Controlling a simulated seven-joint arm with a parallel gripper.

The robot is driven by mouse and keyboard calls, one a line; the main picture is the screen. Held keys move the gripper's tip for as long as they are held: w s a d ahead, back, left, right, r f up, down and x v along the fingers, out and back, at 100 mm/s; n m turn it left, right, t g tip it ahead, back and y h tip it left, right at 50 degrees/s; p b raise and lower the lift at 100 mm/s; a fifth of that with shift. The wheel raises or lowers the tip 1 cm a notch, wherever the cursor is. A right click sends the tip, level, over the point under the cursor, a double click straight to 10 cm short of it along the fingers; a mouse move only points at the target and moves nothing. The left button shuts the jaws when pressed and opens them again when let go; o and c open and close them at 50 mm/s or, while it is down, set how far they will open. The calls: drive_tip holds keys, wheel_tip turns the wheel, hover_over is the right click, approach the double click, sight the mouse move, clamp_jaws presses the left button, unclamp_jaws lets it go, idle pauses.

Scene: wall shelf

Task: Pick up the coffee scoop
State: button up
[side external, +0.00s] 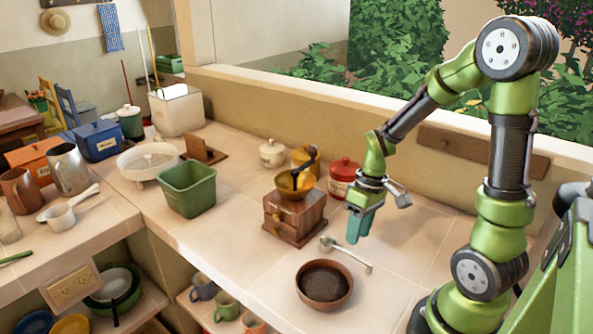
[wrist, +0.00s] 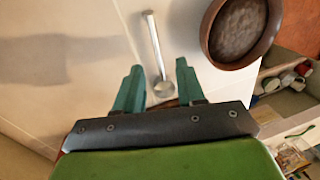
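The coffee scoop (side external: 350,256) is a small metal scoop with a straight handle, lying on the tiled counter between the grinder and a brown bowl. In the wrist view the coffee scoop (wrist: 155,45) lies with its round bowl end near my fingers and its handle pointing away. My gripper (side external: 356,226) hangs above the counter near the scoop, fingers pointing down. In the wrist view my gripper (wrist: 158,75) is open, its two teal fingers apart. The scoop shows between them and nothing is held. The side view shows the fingers above the scoop; the exact height is hard to tell.
A brown bowl of dark grounds (side external: 325,285) stands close in front of the scoop. A wooden coffee grinder (side external: 293,218) stands to its left. A red canister (side external: 343,175) and other jars line the back wall. A green bin (side external: 188,190) stands farther left. Counter right of the scoop is clear.

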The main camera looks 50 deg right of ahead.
drive_tip(key=shift+w+a+f, duration=0.1)
drive_tip(key=shift+a+f, duration=0.1)
drive_tip(key=shift+f, duration=1.35)
drive_tip(key=shift+a+f, duration=0.2)
drive_tip(key=shift+f, duration=1.3)
drive_tip(key=shift+c, duration=0.5)
clamp_jaws()
